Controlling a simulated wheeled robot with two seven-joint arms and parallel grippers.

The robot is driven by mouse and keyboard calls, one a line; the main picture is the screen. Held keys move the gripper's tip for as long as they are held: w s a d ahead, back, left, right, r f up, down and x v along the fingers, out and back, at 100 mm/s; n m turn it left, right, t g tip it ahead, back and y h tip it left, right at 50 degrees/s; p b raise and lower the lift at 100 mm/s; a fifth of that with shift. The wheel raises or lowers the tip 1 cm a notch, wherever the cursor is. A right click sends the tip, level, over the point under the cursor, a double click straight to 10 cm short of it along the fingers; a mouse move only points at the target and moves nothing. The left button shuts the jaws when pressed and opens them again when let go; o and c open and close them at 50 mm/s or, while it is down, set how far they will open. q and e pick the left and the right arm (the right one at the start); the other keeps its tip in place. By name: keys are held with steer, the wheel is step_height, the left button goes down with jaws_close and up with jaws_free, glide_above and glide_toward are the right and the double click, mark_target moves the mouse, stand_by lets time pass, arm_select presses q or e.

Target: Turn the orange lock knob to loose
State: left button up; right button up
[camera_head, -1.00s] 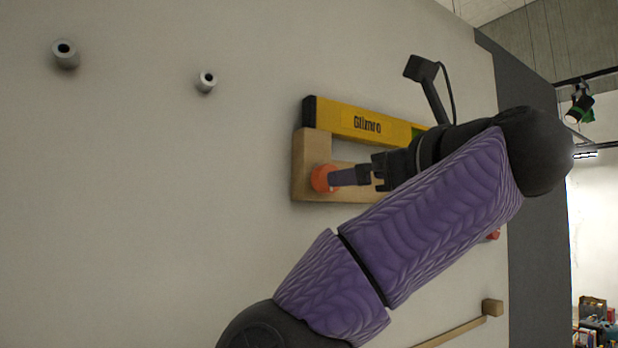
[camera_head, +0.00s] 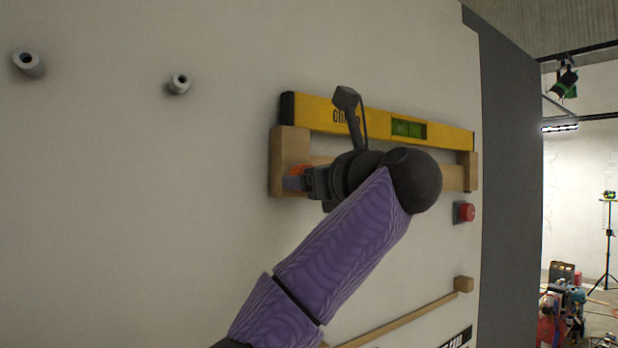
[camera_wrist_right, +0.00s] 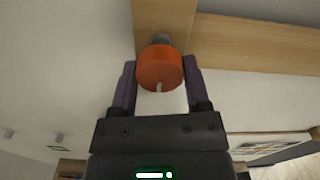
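The orange lock knob (camera_wrist_right: 160,68) is a round disc with a short white mark at its lower edge in the right wrist view. It sits on a wooden upright (camera_wrist_right: 165,15). My right gripper (camera_wrist_right: 160,82) has one purple finger on each side of the knob, both close against its rim. In the head view the knob (camera_head: 299,169) is mostly hidden behind my right gripper (camera_head: 293,182), at the left end of the wooden frame (camera_head: 283,150). My left gripper is not in view.
A yellow spirit level (camera_head: 450,135) lies along the top of the frame. A red button (camera_head: 465,212) is at right, below the frame. Two grey pegs (camera_head: 28,63) (camera_head: 180,83) stick out at left. A wooden rail (camera_head: 400,322) runs below. The wall at left is otherwise clear.

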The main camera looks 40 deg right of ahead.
steer(key=c, duration=0.6)
